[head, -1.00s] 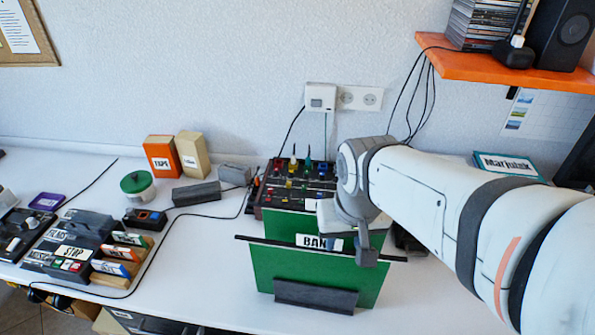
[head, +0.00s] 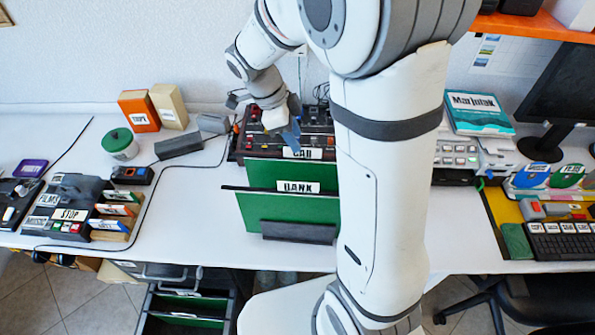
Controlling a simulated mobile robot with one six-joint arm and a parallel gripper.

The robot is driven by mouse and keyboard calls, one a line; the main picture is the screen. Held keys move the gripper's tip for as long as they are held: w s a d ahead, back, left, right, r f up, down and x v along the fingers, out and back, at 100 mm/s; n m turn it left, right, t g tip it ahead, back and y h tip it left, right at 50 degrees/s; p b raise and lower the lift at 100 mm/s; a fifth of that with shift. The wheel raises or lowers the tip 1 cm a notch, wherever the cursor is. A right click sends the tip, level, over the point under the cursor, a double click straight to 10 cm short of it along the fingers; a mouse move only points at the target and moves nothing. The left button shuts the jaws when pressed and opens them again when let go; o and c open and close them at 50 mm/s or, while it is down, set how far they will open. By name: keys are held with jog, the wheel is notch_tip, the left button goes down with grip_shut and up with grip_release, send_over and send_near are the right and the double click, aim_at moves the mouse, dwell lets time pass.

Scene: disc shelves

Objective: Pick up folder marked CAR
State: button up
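A green folder with a white label that seems to read CAR (head: 302,153) stands upright behind another green folder marked BANK (head: 298,187). Part of the CAR folder and its right side are hidden by my arm and the BANK folder. My gripper (head: 289,133) is at the CAR folder's top edge, just above and left of its label. Its fingers are small and overlap the folder's edge in the picture. I cannot tell whether they touch it or are closed on it.
A dark holder (head: 298,232) stands in front of the BANK folder. A control panel with knobs (head: 255,133) is behind the folders. My arm hides the table's middle right. An open drawer with green folders (head: 185,305) is below. The front tabletop left of the folders is clear.

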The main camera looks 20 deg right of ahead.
aim_at(303, 157)
jog(key=shift+w+f+m, duration=0.1)
jog(key=shift+f+m, duration=0.3)
jog(key=x, duration=0.2)
jog(key=p+x, duration=0.1)
jog(key=x, duration=0.1)
jog(key=p+x, duration=0.1)
jog(key=x, duration=0.2)
jog(key=shift+w+a+f, duration=0.1)
jog(key=shift+a+f, duration=0.05)
jog(key=shift+a, duration=0.1)
grip_shut()
